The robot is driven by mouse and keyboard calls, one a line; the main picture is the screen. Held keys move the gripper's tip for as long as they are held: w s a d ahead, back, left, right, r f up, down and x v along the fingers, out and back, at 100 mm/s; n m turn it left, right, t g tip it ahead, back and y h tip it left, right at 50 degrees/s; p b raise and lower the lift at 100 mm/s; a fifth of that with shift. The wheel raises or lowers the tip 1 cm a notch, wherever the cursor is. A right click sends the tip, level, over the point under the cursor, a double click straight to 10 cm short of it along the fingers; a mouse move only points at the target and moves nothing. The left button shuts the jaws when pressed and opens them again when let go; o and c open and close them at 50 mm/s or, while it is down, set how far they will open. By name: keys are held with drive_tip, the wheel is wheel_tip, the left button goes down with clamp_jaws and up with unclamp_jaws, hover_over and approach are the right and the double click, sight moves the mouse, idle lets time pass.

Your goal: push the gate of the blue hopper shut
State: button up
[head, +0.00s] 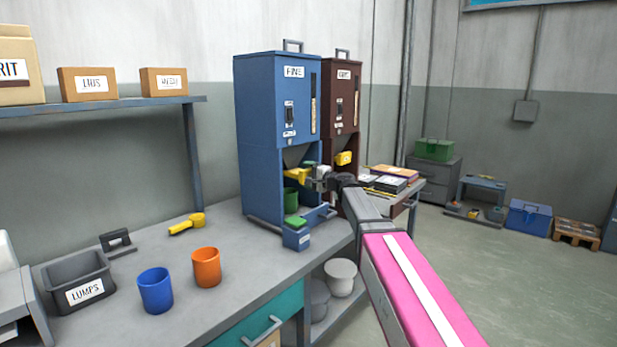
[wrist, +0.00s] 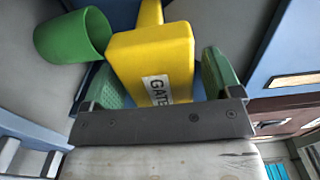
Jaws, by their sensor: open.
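The blue hopper (head: 262,105), labelled FINE, stands on the bench. Its yellow gate (head: 296,175) shows below the hopper's cone, partly hidden by my gripper (head: 314,177). In the wrist view the gate (wrist: 150,55) is a yellow block marked GATE, with a narrower yellow part behind it. My gripper (wrist: 163,78) is open, with one green-padded finger on each side of the block. I cannot tell whether the pads touch it. A green cup (head: 291,199) stands under the hopper's outlet; it also shows in the wrist view (wrist: 72,37).
A dark red hopper (head: 344,100) with its own yellow gate (head: 344,158) stands close on the right. A small blue box with a green top (head: 297,236) sits in front of the blue hopper. An orange cup (head: 206,268) and a blue cup (head: 155,291) stand nearer on the bench.

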drive_tip(key=c, duration=1.3)
drive_tip(key=x, duration=0.5)
drive_tip(key=shift+d, duration=0.1)
drive_tip(key=o, duration=1.3)
